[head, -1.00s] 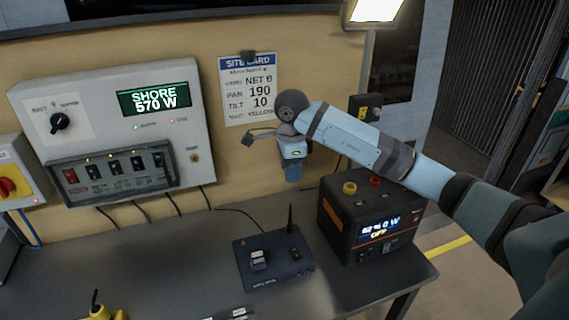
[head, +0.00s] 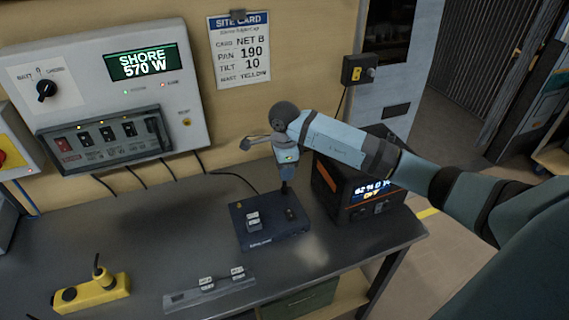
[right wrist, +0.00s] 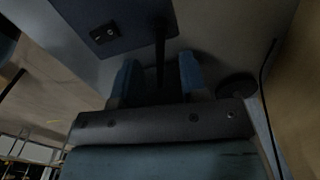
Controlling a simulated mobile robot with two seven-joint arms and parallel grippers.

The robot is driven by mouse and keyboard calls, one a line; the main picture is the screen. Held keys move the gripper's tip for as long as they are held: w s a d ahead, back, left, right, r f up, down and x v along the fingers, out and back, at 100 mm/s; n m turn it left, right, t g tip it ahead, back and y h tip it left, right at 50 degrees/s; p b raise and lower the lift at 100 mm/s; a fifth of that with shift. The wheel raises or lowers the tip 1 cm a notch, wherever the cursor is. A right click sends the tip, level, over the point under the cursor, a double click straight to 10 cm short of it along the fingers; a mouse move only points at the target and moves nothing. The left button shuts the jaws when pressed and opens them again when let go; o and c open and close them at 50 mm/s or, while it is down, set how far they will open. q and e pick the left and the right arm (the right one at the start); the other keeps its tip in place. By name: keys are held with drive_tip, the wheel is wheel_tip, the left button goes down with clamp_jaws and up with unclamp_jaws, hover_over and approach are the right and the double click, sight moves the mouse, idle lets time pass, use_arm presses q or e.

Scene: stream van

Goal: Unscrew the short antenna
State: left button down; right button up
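The short antenna (right wrist: 160,48) shows in the right wrist view as a thin dark rod on the dark blue box. In the head view the box (head: 262,240) lies on the bench, and the antenna at its back right edge is mostly hidden by my right gripper (head: 285,184). My right gripper points down there. In the right wrist view its two blue fingers (right wrist: 160,78) stand apart, one on each side of the rod, with a gap visible on both sides. My left gripper is not in view.
A black power unit (head: 345,195) stands close right of the box. A grey strip with labelled pieces (head: 185,300) and a yellow block (head: 108,290) lie at the front left of the bench. The control panel (head: 100,75) is on the wall behind.

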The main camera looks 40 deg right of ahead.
clamp_jaws()
drive_tip(key=shift+n+b, duration=0.3)
drive_tip(key=shift+n, duration=0.1)
drive_tip(key=shift+n+b, duration=0.9)
drive_tip(key=shift+n, duration=0.6)
drive_tip(key=shift+n+b, duration=1.3)
drive_tip(key=shift+n, duration=0.8)
